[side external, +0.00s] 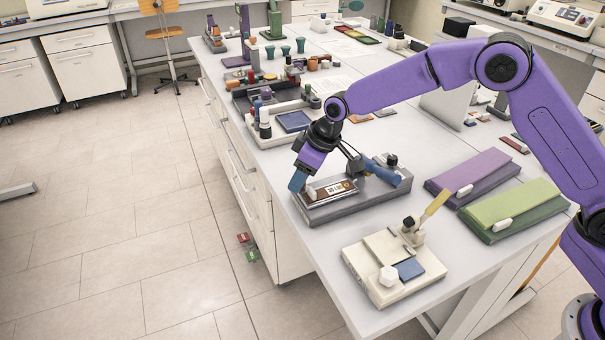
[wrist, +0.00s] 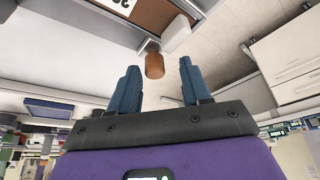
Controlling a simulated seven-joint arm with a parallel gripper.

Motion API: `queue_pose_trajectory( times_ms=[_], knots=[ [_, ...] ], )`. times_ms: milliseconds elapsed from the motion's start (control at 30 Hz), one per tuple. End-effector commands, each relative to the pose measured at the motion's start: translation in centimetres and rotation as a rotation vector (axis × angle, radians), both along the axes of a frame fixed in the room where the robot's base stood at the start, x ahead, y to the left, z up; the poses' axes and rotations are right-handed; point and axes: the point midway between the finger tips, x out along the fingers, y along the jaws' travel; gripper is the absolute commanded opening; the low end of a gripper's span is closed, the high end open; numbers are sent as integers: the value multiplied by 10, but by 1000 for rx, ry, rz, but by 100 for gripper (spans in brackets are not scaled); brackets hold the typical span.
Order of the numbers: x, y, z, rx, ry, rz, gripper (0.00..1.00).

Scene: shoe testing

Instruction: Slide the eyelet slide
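A grey fixture (side external: 355,208) sits near the table's left edge. It carries a brown slide plate (side external: 350,186) with a white label, and a blue lever at its back right; I take this as the eyelet slide. My gripper (side external: 297,186) is tilted down at the fixture's left end, beside the plate. In the wrist view, my blue fingers (wrist: 159,72) are spread apart. An orange-brown knob (wrist: 154,60) shows in the gap between the fingertips, with clear space on both sides. Part of the brown plate (wrist: 145,15) with its label shows above it. Finger contact is not visible.
A cream fixture (side external: 372,281) with a blue pad and yellow lever stands in front. Purple (side external: 472,178) and green (side external: 515,209) cases lie to the right. A cream tray (side external: 273,137) with bottles is behind. The table edge is close on the left, with open floor beyond.

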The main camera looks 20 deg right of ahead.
Motion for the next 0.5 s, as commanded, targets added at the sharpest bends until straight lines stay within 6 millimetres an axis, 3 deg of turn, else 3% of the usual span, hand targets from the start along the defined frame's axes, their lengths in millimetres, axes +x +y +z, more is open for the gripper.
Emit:
queue_pose_trajectory(
  times_ms=[267, 500],
  knots=[
    [-2, -4, 11, 0, 0, -1, 48],
    [-14, -15, 50, 1, -3, -1, 48]
  ],
)
